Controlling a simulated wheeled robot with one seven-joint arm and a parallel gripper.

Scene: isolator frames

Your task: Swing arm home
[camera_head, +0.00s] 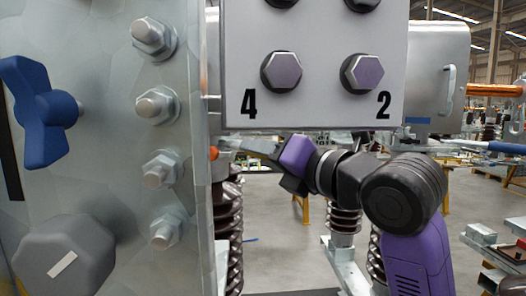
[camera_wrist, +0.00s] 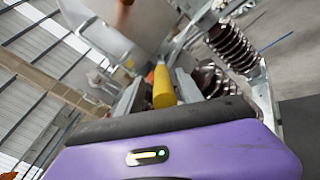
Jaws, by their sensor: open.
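My arm shows purple and black in the head view and reaches left behind the lower edge of a grey numbered panel (camera_head: 315,100). My gripper (camera_head: 228,144) is at its far end, close to the right side of a metal cabinet with an orange knob (camera_head: 213,153). In the wrist view my gripper (camera_wrist: 158,82) is open, its two grey fingers either side of a yellow-orange handle (camera_wrist: 163,88). I cannot tell whether the fingers touch the handle.
Ribbed insulators (camera_head: 227,220) stand below my gripper. Open grey floor (camera_head: 275,220) lies beyond.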

